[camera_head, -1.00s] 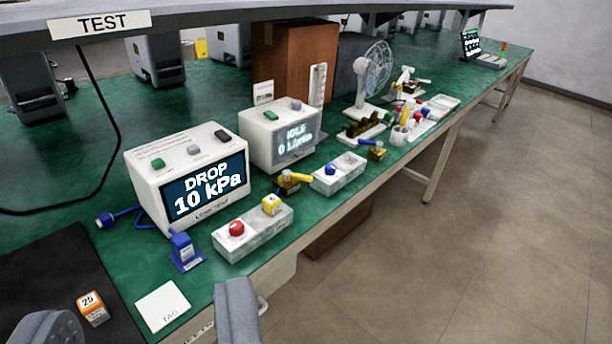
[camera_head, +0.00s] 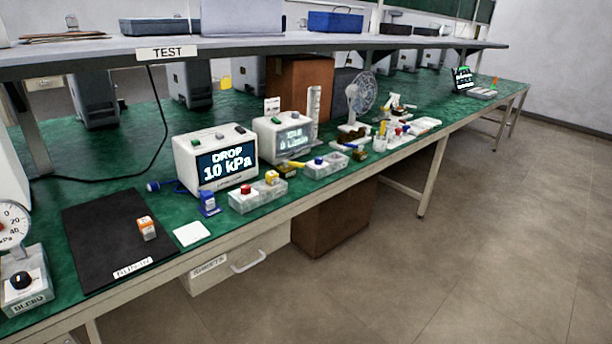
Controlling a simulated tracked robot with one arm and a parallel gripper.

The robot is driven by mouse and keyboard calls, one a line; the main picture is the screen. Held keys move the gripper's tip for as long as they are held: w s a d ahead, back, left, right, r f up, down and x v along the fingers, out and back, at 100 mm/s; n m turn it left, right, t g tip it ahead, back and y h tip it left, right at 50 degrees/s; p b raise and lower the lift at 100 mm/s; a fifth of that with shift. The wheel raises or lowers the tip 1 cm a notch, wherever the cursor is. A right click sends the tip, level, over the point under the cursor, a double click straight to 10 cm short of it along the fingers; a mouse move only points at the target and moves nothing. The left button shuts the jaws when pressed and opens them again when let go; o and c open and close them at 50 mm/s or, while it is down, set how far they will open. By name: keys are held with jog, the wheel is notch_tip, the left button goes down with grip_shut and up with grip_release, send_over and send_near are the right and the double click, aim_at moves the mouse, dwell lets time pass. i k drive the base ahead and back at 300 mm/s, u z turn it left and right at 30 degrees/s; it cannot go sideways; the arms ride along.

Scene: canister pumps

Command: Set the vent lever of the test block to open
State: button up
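A second small brass block with a dark blue lever (camera_head: 358,152) stands farther right, past a grey tray. Both are small here, and I cannot read a vent or test block label or a lever setting on either. A TEST sign (camera_head: 166,53) hangs from the shelf edge above this area. My gripper is not in view.
Near the front edge stand a grey tray with red and yellow caps (camera_head: 257,198), a blue stand (camera_head: 209,204) and a white tag (camera_head: 191,234). A black mat (camera_head: 105,240) holds an orange block (camera_head: 146,228). A gauge on a BLEED block (camera_head: 22,285) stands far left. Floor ahead is clear.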

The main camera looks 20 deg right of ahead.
aim_at(286, 163)
jog(key=z, duration=0.65)
jog(key=i, duration=2.1)
jog(key=u, duration=0.65)
jog(key=i, duration=0.6)
jog(key=u, duration=0.35)
